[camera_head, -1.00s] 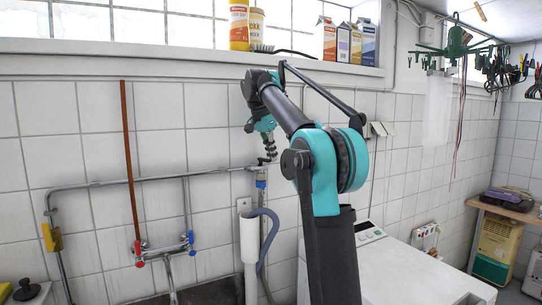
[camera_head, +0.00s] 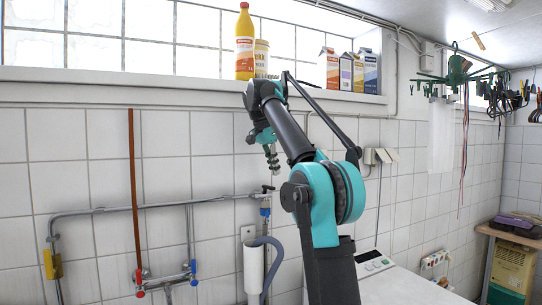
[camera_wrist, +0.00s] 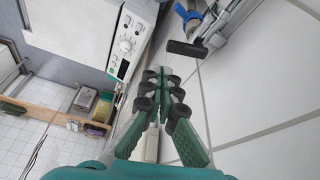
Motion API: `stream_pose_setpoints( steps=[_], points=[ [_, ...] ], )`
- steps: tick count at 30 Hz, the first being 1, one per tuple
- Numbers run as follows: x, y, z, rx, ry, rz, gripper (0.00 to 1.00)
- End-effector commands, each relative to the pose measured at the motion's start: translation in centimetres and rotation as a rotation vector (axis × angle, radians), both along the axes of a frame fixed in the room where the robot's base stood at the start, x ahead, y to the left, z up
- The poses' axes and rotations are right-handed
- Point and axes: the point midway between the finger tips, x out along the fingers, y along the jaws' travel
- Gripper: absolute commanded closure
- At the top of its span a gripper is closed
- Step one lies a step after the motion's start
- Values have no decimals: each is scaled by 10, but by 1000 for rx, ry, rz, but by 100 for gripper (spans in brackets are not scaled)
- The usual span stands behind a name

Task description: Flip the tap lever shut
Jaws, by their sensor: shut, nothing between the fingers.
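The tap lever (camera_head: 267,188) is a small dark handle on the valve at the right end of the wall pipe. In the wrist view it is a black bar (camera_wrist: 187,48) lying across the pipe, beyond and to the right of the fingertips. My gripper (camera_head: 273,168) hangs just above the lever in the head view. In the wrist view my gripper (camera_wrist: 165,78) is shut and empty, with a visible gap between its fingertips and the lever. The valve body is partly cut off at the top of the wrist view.
A grey hose (camera_head: 272,258) and white standpipe (camera_head: 254,268) hang below the valve. A white machine (camera_head: 395,288) stands to the right. Bottles and cartons (camera_head: 329,69) line the window ledge. A mixer tap (camera_head: 166,279) is at lower left.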

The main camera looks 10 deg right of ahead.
Motion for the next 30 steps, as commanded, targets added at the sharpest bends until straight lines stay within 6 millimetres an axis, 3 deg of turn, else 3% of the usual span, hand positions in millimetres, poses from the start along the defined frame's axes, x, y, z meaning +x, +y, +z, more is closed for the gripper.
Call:
stream_pose_setpoints(
  steps=[6, 12, 30],
  points=[
    [-6, 10, 31, 0, 0, 1, 100],
    [-6, 14, 47, 0, 0, 0, 100],
    [-11, 17, 58, 0, 0, 0, 100]
  ],
)
